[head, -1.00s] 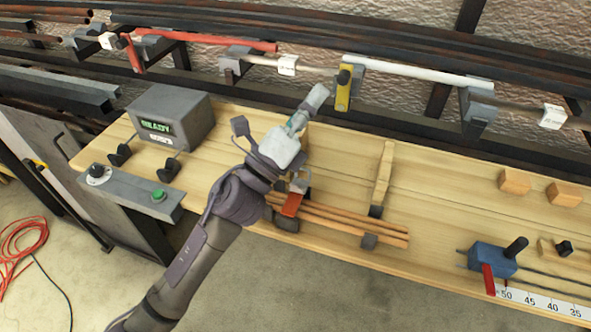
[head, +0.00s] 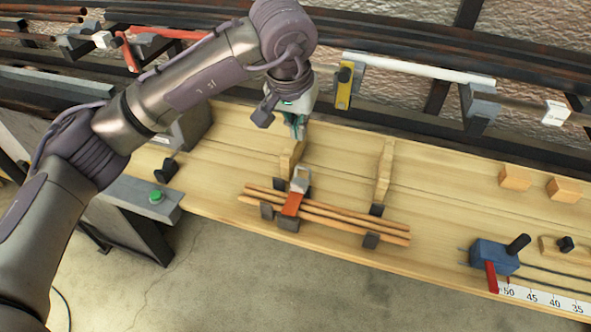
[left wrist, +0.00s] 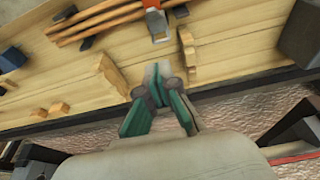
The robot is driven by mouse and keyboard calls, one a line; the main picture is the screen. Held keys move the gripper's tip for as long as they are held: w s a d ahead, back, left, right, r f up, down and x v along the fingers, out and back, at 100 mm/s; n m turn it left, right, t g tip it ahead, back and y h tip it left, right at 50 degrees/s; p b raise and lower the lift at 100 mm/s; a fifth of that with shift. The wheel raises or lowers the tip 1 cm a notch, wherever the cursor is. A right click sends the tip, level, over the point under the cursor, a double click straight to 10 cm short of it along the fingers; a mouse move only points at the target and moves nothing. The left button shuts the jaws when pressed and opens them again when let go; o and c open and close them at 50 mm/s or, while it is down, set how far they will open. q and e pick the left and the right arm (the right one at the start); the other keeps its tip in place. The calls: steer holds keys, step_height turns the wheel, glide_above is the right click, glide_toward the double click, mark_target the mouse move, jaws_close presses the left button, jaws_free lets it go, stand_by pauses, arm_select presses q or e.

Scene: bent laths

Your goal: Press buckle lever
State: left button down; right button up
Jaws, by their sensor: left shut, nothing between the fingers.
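The buckle has an orange-red lever (head: 291,204) and a grey metal loop (head: 300,181), and it sits over a bundle of thin wooden laths (head: 345,219) on the bench. In the left wrist view the loop (left wrist: 157,22) shows at the top edge, with part of the red lever (left wrist: 150,3) cut off. My left gripper (head: 298,132) points down behind the buckle, above a wooden upright, apart from the lever. In the left wrist view its fingers (left wrist: 159,72) are together, with nothing between them. My right gripper is not in view.
Wooden uprights (head: 384,172) stand behind the laths. A blue clamp block (head: 492,257) with a red handle is at the right by a scale. Racked bars run behind the bench.

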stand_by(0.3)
arm_select(q)
steer(key=p, duration=0.4)
glide_above(296, 186)
steer(key=w, duration=0.5)
step_height(296, 186, down, 9)
steer(key=shift+s+d+f+p, duration=0.1)
steer(key=shift+s+f+p, duration=0.8)
steer(key=shift+s, duration=0.25)
steer(key=shift+s+a+f, duration=0.2)
steer(key=shift+s+f, duration=0.1)
steer(key=shift+s, duration=0.15)
steer(key=shift+f, duration=0.1)
steer(key=shift+w, duration=0.1)
